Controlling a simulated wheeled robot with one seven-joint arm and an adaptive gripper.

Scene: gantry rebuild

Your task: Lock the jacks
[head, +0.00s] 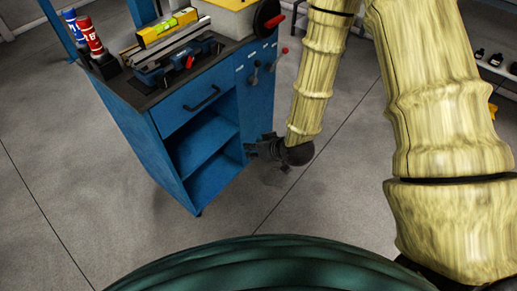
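I cannot pick out anything that is clearly a jack. A blue cabinet (162,142) stands left of centre, with a lever with a grey knob (253,78) and a red-tipped lever (281,54) on its right side. A black handwheel (267,18) with a red handle sits above them. My gripper (256,149) is dark and small in view, low beside the cabinet's right front edge and below the levers. I see nothing held in it. Its fingers are too small and dark to read, and I cannot tell whether it touches the cabinet.
The cabinet top holds a blue vise-like tool (172,74), a yellow level (167,27), and red (91,38) and blue bottles. Its drawer (197,101) is shut above open shelves (205,140). Bare concrete floor (70,165) lies around it. A shelf with dark items stands far right.

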